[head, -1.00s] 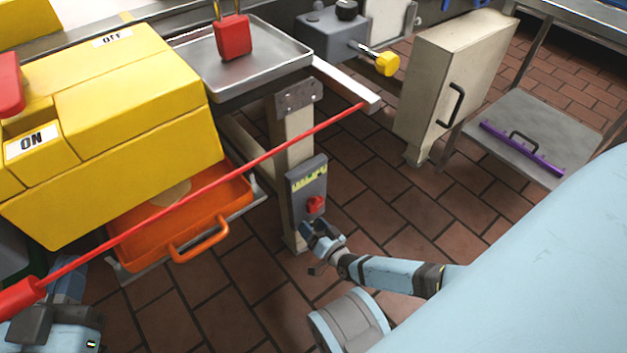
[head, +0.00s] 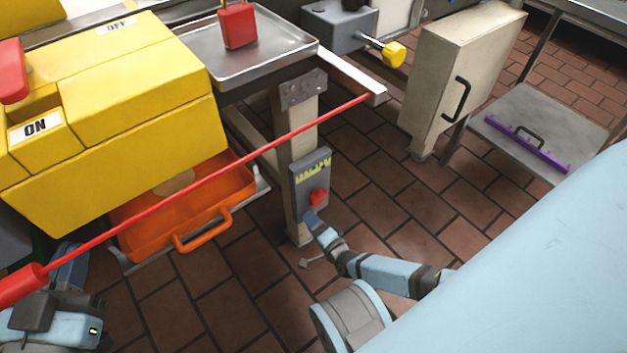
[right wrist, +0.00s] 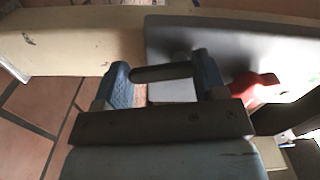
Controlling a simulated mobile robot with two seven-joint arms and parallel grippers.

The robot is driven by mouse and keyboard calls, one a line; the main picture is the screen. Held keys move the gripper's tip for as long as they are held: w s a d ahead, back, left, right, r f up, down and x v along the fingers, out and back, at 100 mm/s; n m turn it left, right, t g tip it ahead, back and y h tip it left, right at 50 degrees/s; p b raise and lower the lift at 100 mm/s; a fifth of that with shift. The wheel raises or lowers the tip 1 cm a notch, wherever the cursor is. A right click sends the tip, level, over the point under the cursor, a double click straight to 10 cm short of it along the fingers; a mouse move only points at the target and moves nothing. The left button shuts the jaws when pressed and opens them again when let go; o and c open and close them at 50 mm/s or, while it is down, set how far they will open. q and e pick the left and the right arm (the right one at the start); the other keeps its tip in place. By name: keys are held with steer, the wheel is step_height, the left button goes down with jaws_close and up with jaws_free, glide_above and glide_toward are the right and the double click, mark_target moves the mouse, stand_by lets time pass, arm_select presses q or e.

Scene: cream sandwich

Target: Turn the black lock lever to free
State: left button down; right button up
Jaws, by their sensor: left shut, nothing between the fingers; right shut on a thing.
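A grey switch box (head: 312,178) with yellow markings and a red knob (head: 319,197) is fixed to a cream post. My right gripper (head: 310,219) is at the lower end of this box, below the red knob. In the right wrist view, the black lever (right wrist: 160,72) spans the gap between the two blue fingers of my right gripper (right wrist: 163,85), which is shut on it. The red knob (right wrist: 255,87) is just right of the fingers there. The lever is hidden in the head view. My left gripper (head: 70,264) is shut and empty at lower left, partly behind the red rod.
A long red rod (head: 200,176) crosses the head view diagonally. A yellow machine (head: 120,130) stands at left over an orange tray (head: 190,215). A metal tray (head: 270,55) holds a red padlock (head: 237,27). A cream cabinet (head: 455,75) stands at right. Tiled floor is clear between.

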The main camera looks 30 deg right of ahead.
steer(key=shift+a+m, duration=0.1)
steer(key=shift+m, duration=0.3)
arm_select(q)
steer(key=shift+a+f, duration=0.1)
steer(key=shift+f, duration=0.05)
arm_select(e)
steer(key=o, duration=0.9)
steer(key=shift+s, duration=0.1)
arm_select(q)
steer(key=s+d+n+g+p, duration=0.1)
steer(key=p, duration=0.1)
steer(key=shift+f+n+p, duration=0.15)
steer(key=shift+n+p, duration=0.2)
steer(key=shift+n, duration=0.05)
arm_select(e)
steer(key=s, duration=0.7)
steer(key=shift+s+d, duration=0.2)
steer(key=shift+d, duration=0.1)
arm_select(q)
steer(key=shift+a+y, duration=0.1)
steer(key=shift+y, duration=0.2)
